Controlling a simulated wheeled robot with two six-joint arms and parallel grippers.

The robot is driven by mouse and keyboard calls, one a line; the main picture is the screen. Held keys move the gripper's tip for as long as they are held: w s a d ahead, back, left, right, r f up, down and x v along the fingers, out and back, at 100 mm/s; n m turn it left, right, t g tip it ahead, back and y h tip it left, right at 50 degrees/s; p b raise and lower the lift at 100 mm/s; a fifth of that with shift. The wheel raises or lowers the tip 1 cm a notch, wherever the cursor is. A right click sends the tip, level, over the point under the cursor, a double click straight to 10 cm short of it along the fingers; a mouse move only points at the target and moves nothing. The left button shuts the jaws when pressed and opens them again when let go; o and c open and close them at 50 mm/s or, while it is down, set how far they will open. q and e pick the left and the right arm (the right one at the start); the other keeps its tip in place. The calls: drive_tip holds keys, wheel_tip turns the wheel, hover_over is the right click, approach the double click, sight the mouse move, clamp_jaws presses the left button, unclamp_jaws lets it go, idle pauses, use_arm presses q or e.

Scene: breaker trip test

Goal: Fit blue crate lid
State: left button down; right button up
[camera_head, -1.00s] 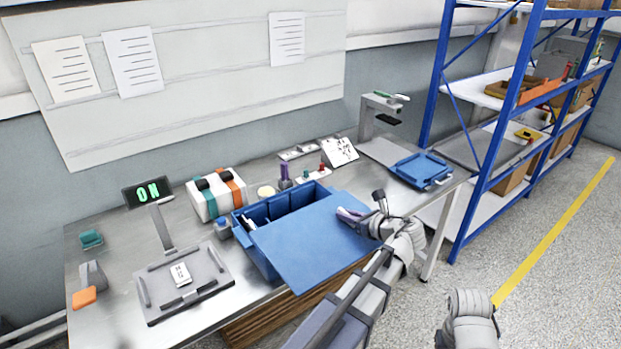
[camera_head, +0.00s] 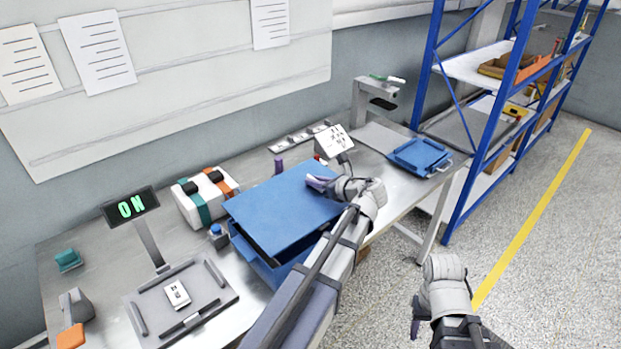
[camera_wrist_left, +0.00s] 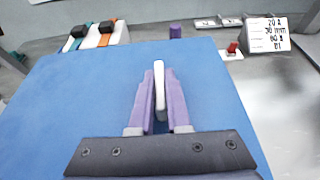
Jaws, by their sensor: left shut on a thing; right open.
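The blue lid (camera_head: 283,208) is a flat panel over the blue crate (camera_head: 262,265), covering most of its opening. A dark gap shows between lid and crate wall along the near side, so the lid looks raised or tilted there. My left gripper (camera_head: 322,184) is at the lid's right side. In the left wrist view its purple fingers (camera_wrist_left: 159,100) are shut on a pale upright handle (camera_wrist_left: 159,90) on the lid (camera_wrist_left: 75,100). My right gripper (camera_head: 416,325) hangs over the floor at the lower right, away from the table, open and empty.
A white case with teal and orange straps (camera_head: 206,197) stands behind the crate. A grey fixture tray (camera_head: 180,300) and an ON display (camera_head: 131,207) are to the left. A blue tray (camera_head: 420,157) lies at the table's right end, beside blue shelving (camera_head: 436,110).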

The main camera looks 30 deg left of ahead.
idle(0.3)
use_arm(q)
drive_tip(key=shift+f+b, duration=2.7)
drive_tip(key=shift+b, duration=0.05)
drive_tip(key=c, duration=0.8)
unclamp_jaws()
drive_tip(key=shift+d, duration=0.1)
drive_tip(key=p+v, duration=0.3)
drive_tip(key=v, duration=0.4)
drive_tip(key=shift+s+d+r, duration=0.1)
drive_tip(key=shift+s+d, duration=0.15)
drive_tip(key=shift+d, duration=0.1)
